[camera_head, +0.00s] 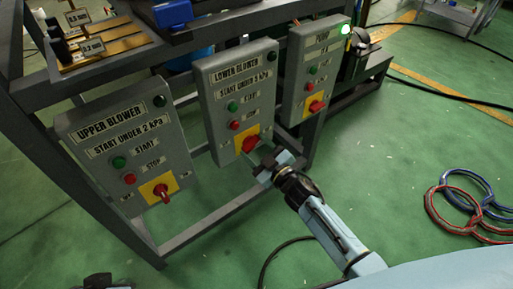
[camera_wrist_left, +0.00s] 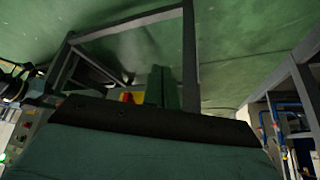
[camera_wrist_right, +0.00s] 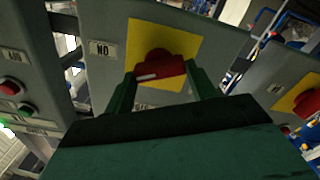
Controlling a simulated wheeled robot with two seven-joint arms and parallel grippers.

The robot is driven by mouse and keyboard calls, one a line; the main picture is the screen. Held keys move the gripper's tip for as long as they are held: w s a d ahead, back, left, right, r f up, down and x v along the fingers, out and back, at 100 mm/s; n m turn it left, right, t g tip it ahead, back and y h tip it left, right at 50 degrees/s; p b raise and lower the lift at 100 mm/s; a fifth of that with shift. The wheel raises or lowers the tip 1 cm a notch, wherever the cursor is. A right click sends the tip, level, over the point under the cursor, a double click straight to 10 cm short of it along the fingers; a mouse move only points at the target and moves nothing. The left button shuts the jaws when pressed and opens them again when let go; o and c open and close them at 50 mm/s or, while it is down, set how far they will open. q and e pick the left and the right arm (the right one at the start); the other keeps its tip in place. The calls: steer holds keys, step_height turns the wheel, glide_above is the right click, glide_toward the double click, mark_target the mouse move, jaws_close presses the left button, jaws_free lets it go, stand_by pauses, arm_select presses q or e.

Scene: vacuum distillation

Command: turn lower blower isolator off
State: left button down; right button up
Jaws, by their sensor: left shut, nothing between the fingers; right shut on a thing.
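The lower blower box (camera_head: 238,92) is a grey panel with a green button, a red button and a yellow isolator plate at its bottom. The red lower blower isolator knob (camera_head: 249,144) sits on that plate. My right gripper (camera_head: 258,163) is at the knob. In the right wrist view its green fingers stand on both sides of the red knob (camera_wrist_right: 158,66), shut on it. A label reading ON upside down shows beside the yellow plate (camera_wrist_right: 183,43). My left gripper (camera_head: 105,281) shows only partly at the bottom edge; its fingers (camera_wrist_left: 160,86) are together and empty.
The upper blower box (camera_head: 125,145) stands to the left and the pump box (camera_head: 312,65), with a lit green lamp, to the right. A grey frame (camera_head: 205,215) carries them. Red and blue coiled hoses (camera_head: 465,205) lie on the green floor at right.

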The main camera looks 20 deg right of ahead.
steer(key=shift+n, duration=1)
steer(key=shift+f+n, duration=0.1)
steer(key=shift+n, duration=0.9)
steer(key=n+b, duration=0.1)
steer(key=n, duration=0.2)
steer(key=shift+s+f, duration=0.1)
steer(key=n, duration=0.3)
steer(key=shift+a+n+b, duration=0.1)
steer(key=shift+n+b, duration=0.2)
steer(key=shift+b, duration=0.05)
arm_select(q)
steer(key=w+d+r+t+h, duration=0.2)
steer(key=w+d+r+t, duration=0.1)
steer(key=w+r+t, duration=0.3)
steer(key=shift+w+d+b, duration=0.3)
steer(key=shift+w, duration=0.5)
arm_select(e)
steer(key=shift+n, duration=1.2)
steer(key=o, duration=1)
